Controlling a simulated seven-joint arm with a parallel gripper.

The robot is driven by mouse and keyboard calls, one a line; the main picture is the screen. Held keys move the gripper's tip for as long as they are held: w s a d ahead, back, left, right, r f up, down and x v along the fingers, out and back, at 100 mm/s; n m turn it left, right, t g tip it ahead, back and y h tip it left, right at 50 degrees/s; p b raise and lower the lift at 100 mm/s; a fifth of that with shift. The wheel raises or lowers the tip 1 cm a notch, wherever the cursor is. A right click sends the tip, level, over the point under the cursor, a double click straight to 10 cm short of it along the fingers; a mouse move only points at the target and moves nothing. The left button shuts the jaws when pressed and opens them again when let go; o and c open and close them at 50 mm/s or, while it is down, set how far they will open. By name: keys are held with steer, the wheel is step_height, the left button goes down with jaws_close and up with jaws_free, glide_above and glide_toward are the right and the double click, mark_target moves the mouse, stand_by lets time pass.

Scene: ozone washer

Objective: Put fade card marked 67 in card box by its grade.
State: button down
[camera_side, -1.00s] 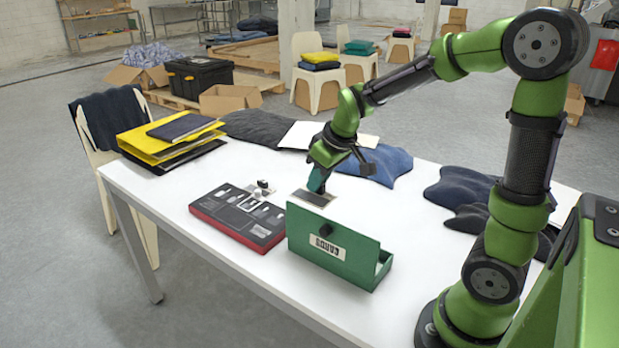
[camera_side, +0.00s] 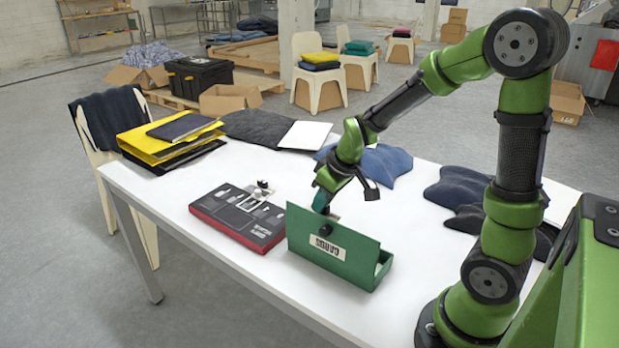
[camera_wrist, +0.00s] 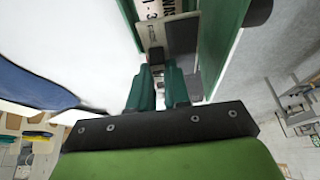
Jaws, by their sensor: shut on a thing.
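My gripper (camera_side: 322,202) is low behind the raised green panel of the card box (camera_side: 335,252), its fingers partly hidden. It is shut on a card that looks like the fade card (camera_wrist: 182,36), with a dark patch and a pale marked strip; I cannot read its number. In the wrist view the gripper fingers (camera_wrist: 160,88) point at the open green box (camera_wrist: 226,40), and the card lies over its inside. A pale strip in the box carries a "3". I cannot tell whether the card touches the box.
A red-edged board (camera_side: 238,216) with grey patches and a small device (camera_side: 262,187) lie left of the box. Yellow folders (camera_side: 165,143) are at the far left, dark cloths (camera_side: 462,187) at the right, and a blue cloth (camera_side: 385,163) behind.

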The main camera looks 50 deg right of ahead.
steer(key=shift+f, duration=4.75)
steer(key=c, duration=1)
jaws_free()
steer(key=shift+r, duration=0.1)
steer(key=v, duration=1.6)
steer(key=s+a+r+m+t+y, duration=0.1)
steer(key=s+a+r+m, duration=0.1)
steer(key=s+a+r, duration=0.1)
steer(key=s+a+r+m+t+y, duration=0.1)
steer(key=s+a+r+m, duration=0.1)
steer(key=a, duration=0.6)
step_height(320, 180, up, 3)
steer(key=shift+s+f+t, duration=0.1)
steer(key=shift+s+t, duration=0.2)
steer(key=shift+s, duration=0.4)
